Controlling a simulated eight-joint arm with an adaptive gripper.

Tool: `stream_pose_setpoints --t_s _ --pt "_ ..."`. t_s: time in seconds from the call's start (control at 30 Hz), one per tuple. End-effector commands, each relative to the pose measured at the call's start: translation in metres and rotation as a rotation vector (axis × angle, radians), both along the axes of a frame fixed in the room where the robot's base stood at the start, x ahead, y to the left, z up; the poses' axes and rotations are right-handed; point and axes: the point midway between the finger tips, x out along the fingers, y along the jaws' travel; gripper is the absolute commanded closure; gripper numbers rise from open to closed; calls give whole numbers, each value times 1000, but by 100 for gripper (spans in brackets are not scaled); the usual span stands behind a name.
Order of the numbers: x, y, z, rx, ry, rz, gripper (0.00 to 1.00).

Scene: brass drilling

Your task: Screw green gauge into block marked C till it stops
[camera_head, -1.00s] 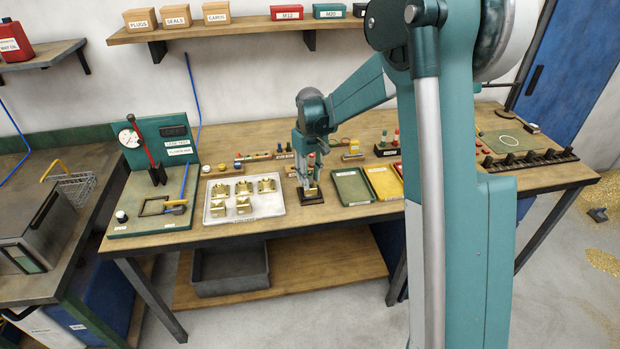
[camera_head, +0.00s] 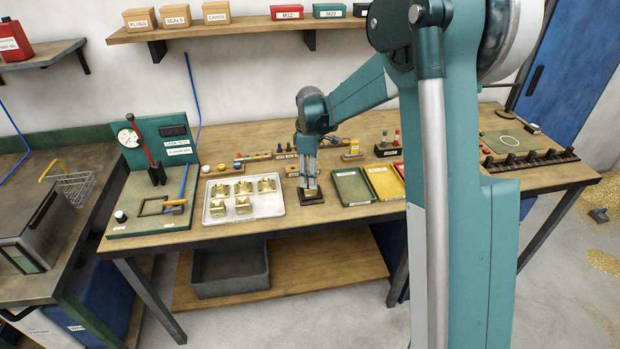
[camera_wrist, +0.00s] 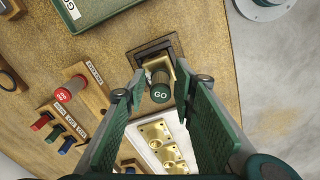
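The green gauge (camera_wrist: 160,92), its cap lettered GO, stands at a brass block (camera_wrist: 181,78) in the wrist view. The block sits in a dark square fixture (camera_wrist: 150,50). How deep the gauge is seated is hidden under its cap. My gripper (camera_wrist: 162,88) is open, with a finger on each side of the gauge and visible gaps to it. In the head view my gripper (camera_head: 309,182) points down over the block (camera_head: 310,192) in the fixture (camera_head: 312,200); the gauge is hard to make out there. No letter C is readable on the block.
A light tray (camera_head: 276,210) of several brass blocks lies left of the fixture. A green tray (camera_head: 353,187) and a yellow tray (camera_head: 384,182) lie right. The bench front is clear.

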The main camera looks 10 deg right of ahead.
Motion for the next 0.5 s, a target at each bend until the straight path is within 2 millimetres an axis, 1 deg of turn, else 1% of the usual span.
stream_pose_setpoints --t_s 0.23,0.33,0.5 --pt "0 0 0 0 0 170 74" --pt "0 0 0 0 0 205 74" --pt "0 0 0 0 0 215 74"
